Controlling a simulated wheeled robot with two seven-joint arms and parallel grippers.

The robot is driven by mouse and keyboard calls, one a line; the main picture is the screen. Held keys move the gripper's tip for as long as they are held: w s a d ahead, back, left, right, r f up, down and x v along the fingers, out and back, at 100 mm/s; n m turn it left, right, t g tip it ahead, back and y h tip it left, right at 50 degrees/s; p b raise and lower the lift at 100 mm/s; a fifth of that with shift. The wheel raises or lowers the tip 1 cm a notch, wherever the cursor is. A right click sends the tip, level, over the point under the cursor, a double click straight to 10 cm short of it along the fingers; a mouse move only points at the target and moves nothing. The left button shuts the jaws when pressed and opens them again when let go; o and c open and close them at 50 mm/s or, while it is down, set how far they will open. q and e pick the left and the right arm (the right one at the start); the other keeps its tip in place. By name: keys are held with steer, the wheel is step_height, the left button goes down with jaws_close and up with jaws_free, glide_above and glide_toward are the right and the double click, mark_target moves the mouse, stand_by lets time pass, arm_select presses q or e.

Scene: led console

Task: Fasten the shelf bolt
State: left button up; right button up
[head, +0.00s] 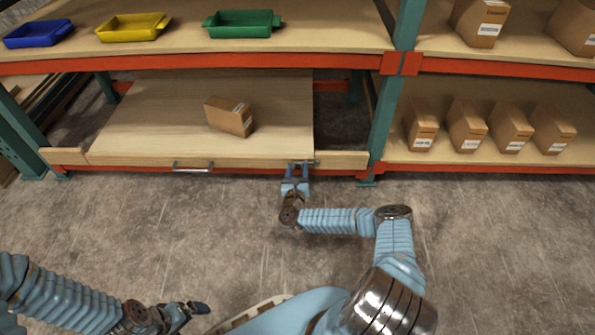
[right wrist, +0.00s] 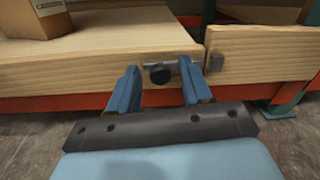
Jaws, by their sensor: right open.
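The shelf bolt (right wrist: 160,74) is a grey rod with a dark round knob on the right front edge of the wooden pull-out shelf (right wrist: 100,50). In the head view the shelf (head: 130,120) lies in the lower left bay. A small grey catch (right wrist: 215,62) sits on the fixed wooden rail to the right. My right gripper (right wrist: 158,84) is open, with one blue finger on each side of the knob; contact is not clear. The right finger hides part of the rod's end. My left gripper (head: 188,310) hangs low at the left, away from the shelf; its opening is unclear.
A cardboard box (head: 229,117) stands on the shelf, and a metal handle (head: 192,167) is on its front. Blue (head: 38,34), yellow (head: 133,28) and green (head: 241,24) trays sit above. A green upright (head: 384,120) stands right of the shelf. The floor in front is clear.

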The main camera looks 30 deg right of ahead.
jaws_close()
steer(key=d, duration=0.1)
steer(key=s+d, duration=0.1)
steer(key=shift+s+d+b, duration=0.3)
steer(key=shift+b, duration=0.1)
jaws_free()
steer(key=p+v, duration=0.1)
steer(key=v, duration=1.2)
steer(key=shift+s+a+p, duration=0.15)
steer(key=shift+s+p, duration=0.15)
steer(key=shift+s, duration=0.1)
